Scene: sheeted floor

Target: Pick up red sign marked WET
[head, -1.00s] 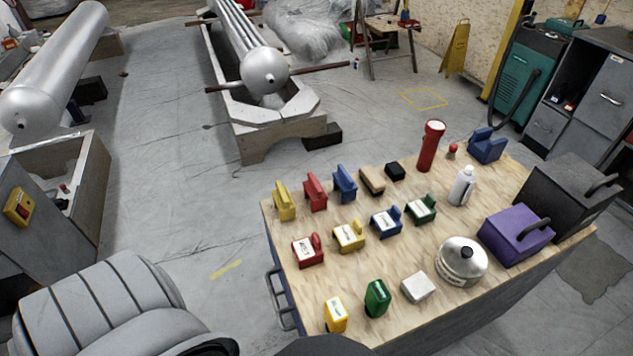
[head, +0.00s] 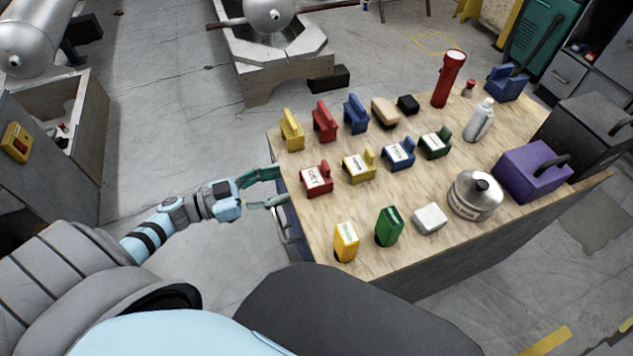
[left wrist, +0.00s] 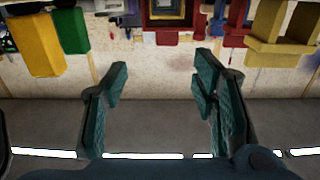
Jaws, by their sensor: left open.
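The red sign (head: 316,180) with a white label reading WET stands near the left edge of the wooden tabletop, its raised part on the right. My left gripper (head: 277,187) is open and empty beside the table's left edge, just left of the red sign and apart from it. In the left wrist view, the open fingers (left wrist: 161,78) point at the table edge, with a red object (left wrist: 175,22) beyond and between them, partly cut off by the top of the picture. My right gripper is not in view.
A second red block (head: 324,122) and a yellow block (head: 291,130) stand behind the sign. A labelled yellow sign (head: 359,166) is to its right. A yellow box (head: 345,242) and green box (head: 389,226) stand in front. A handle (head: 287,222) juts from the table's left side.

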